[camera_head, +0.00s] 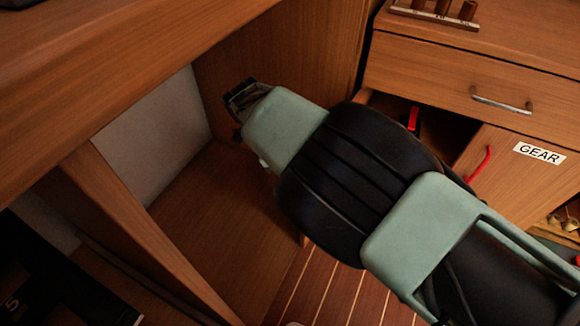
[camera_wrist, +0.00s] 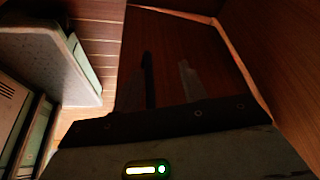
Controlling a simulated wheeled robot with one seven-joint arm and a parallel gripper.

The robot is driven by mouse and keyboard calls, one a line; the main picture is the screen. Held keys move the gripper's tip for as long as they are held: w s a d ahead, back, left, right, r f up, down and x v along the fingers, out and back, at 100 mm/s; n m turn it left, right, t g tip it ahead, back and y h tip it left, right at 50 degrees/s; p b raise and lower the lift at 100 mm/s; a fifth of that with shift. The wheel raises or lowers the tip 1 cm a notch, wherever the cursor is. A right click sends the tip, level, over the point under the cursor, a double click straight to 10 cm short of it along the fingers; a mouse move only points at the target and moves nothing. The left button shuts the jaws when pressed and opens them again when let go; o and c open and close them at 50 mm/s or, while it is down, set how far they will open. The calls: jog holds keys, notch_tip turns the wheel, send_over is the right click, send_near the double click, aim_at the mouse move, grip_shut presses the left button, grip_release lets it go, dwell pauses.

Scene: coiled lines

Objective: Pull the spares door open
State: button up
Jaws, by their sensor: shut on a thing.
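My gripper (camera_head: 241,97) reaches to the upper left in the head view, with its fingertips in front of a brown wooden panel (camera_head: 285,45) beside an open compartment. No spares label can be read, so I cannot tell for sure that this panel is the spares door. In the wrist view the two fingers (camera_wrist: 168,82) stand apart against a dark wooden surface (camera_wrist: 200,40). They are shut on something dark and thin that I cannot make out. No door handle shows at the fingers.
At right a cabinet has a partly open drawer space with a red item (camera_head: 413,118), a metal-handled drawer (camera_head: 500,104) and a door labelled GEAR (camera_head: 539,153) with a red handle (camera_head: 480,164). A wooden rack (camera_head: 435,10) stands on top. A wooden edge (camera_head: 140,220) lies at left. Planked floor (camera_head: 330,285) shows below.

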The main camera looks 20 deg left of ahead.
jog(key=p+v, duration=0.3)
jog(key=v, duration=0.9)
jog(key=shift+p, duration=0.3)
jog(key=shift+f, duration=0.1)
